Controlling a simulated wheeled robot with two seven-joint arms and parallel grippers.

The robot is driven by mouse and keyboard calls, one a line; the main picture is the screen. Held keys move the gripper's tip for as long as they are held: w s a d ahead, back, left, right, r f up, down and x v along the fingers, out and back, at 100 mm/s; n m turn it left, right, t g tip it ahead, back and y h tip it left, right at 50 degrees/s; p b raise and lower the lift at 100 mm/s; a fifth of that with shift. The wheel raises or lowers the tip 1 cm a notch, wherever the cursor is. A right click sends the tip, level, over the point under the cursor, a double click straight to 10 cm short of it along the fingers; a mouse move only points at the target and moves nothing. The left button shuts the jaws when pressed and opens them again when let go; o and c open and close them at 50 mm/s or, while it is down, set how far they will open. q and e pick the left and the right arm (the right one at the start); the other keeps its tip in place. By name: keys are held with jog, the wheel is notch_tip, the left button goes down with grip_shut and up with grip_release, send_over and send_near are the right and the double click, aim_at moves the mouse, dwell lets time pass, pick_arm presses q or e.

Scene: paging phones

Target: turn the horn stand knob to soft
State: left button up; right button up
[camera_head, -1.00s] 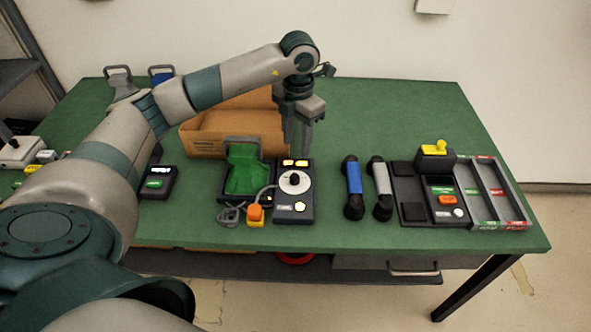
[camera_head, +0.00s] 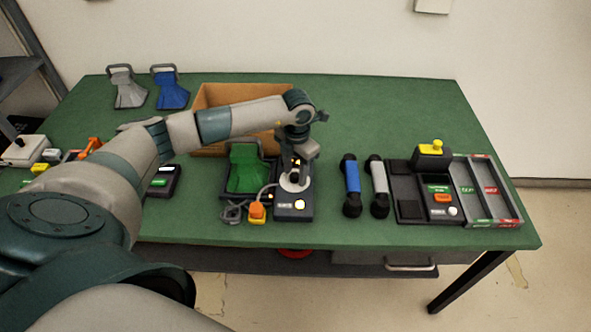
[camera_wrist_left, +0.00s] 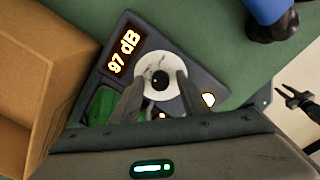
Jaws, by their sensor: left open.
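The horn stand is a dark box with a white round dial (camera_head: 293,187) on top, near the table's front middle. In the left wrist view the dial (camera_wrist_left: 150,91) carries a small black knob (camera_wrist_left: 160,78), and the lit display (camera_wrist_left: 123,52) reads 97 dB. A green horn (camera_head: 243,170) stands just left of the box. My left gripper (camera_head: 294,182) points down over the dial. In the left wrist view its open fingers (camera_wrist_left: 158,96) are on either side of the knob, with gaps showing. Contact is not visible.
An orange button on a cable (camera_head: 257,212) lies at the box's left front. A blue handset (camera_head: 351,180) and a grey handset (camera_head: 378,182) lie to the right. An open cardboard box (camera_head: 216,98) stands behind. Grey and blue horns (camera_head: 171,90) stand back left.

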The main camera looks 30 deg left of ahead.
pick_arm(q)
grip_shut()
jog(key=shift+n, duration=0.3)
jog(key=shift+n+b, duration=0.55)
jog(key=shift+n, duration=0.05)
jog(key=n+b, duration=0.1)
jog(key=n, duration=0.2)
jog(key=shift+w, duration=0.1)
jog(key=n+b, duration=0.1)
jog(key=n, duration=0.4)
jog(key=shift+a+b, duration=0.1)
jog(key=shift+b, duration=0.2)
